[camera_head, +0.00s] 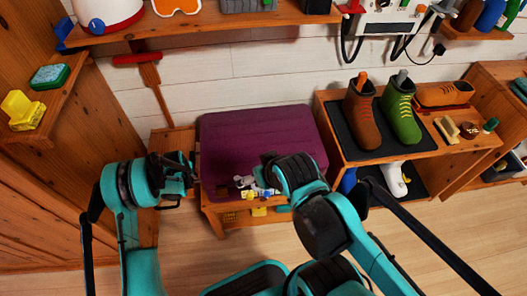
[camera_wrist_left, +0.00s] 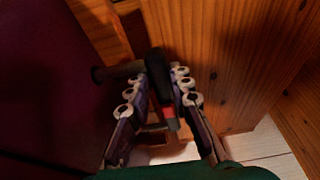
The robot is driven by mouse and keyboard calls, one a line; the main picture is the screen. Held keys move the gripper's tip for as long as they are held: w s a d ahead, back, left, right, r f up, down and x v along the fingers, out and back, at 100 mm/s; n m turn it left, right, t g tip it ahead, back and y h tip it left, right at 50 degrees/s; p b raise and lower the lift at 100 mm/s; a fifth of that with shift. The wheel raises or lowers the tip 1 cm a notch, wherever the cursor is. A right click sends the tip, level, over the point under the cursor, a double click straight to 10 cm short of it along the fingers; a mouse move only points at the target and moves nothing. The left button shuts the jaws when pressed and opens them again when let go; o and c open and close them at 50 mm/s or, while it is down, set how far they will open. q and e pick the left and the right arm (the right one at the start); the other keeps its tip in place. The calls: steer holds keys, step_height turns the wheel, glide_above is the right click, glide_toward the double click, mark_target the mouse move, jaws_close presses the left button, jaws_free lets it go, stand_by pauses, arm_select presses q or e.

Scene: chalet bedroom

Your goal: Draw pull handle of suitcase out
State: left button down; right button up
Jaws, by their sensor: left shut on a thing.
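The purple suitcase (camera_head: 255,135) lies on a low wooden bench against the wall; its dark side fills the left of the left wrist view (camera_wrist_left: 40,90). My left gripper (camera_head: 191,172) is at the suitcase's left side. In the left wrist view its fingers (camera_wrist_left: 158,90) are shut on the black pull handle (camera_wrist_left: 156,62). A dark bar runs left from this handle toward the suitcase, and a red patch shows between the fingers. My right gripper (camera_head: 264,178) is over the suitcase's front edge; its fingers are too small and covered to read.
A small grey-and-white item (camera_head: 243,181) lies by the suitcase's front edge, near my right gripper. A wooden shoe rack (camera_head: 330,125) with boots stands close on the right. A shelf (camera_head: 215,25) hangs above. Wooden panels stand left.

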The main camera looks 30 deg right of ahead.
arm_select(q)
steer(key=shift+w+a, duration=0.75)
steer(key=shift+a, duration=1.6)
steer(key=shift+w+a, duration=0.8)
steer(key=shift+a, duration=1.5)
steer(key=shift+w+a, duration=0.75)
steer(key=shift+a, duration=1.6)
steer(key=c, duration=1.4)
jaws_free()
steer(key=shift+a, duration=0.15)
steer(key=shift+o, duration=0.2)
steer(key=shift+p+v, duration=1.35)
steer(key=shift+v, duration=1.6)
